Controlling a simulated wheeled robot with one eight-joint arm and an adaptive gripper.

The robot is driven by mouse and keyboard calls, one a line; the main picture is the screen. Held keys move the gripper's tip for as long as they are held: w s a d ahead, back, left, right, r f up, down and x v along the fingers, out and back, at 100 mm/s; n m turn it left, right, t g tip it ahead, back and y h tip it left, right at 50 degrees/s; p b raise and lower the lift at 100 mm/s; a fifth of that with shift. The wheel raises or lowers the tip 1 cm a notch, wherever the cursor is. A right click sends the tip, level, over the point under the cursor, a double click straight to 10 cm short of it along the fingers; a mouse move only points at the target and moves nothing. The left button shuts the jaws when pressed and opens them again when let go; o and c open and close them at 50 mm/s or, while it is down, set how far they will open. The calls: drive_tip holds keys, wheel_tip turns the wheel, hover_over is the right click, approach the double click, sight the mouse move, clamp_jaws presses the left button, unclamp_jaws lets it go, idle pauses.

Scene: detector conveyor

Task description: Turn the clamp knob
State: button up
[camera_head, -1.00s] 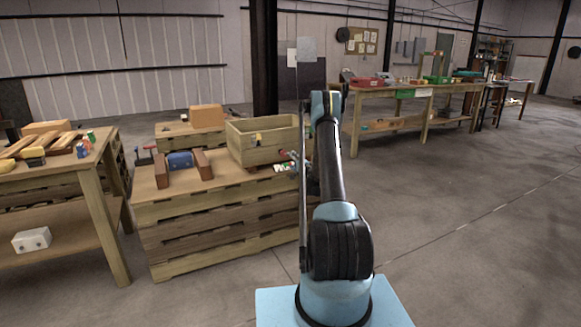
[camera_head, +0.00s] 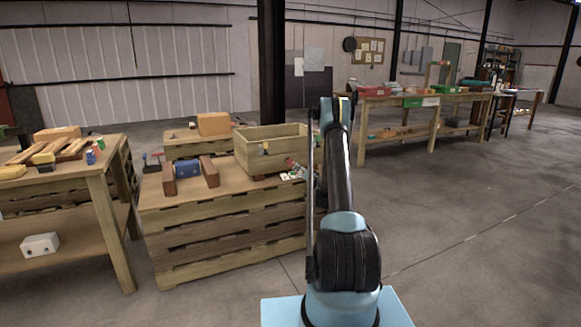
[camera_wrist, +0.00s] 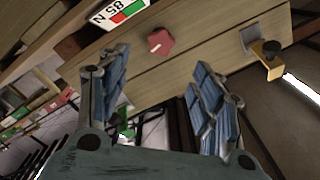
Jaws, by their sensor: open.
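A red lobed knob (camera_wrist: 160,42) with a pale mark sits on a wooden face in the wrist view. My gripper (camera_wrist: 157,80) is open and empty, its two blue-padded fingers spread on either side below the knob in the picture. The knob lies beyond the gap between the fingertips, apart from them. In the head view a small red part (camera_head: 292,164) shows at the right end of the wooden crate (camera_head: 255,157), probably the same knob. My arm hides most of my gripper there.
A yellow and black piece (camera_wrist: 269,56) juts from the wood right of the knob, and a label with green and red (camera_wrist: 120,10) is at upper left. Left of the crate stand a blue block (camera_head: 186,168) and brown blocks. The floor at right is clear.

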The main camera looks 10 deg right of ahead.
sight(291, 163)
drive_tip(key=x, duration=1.5)
drive_tip(key=c, duration=1.1)
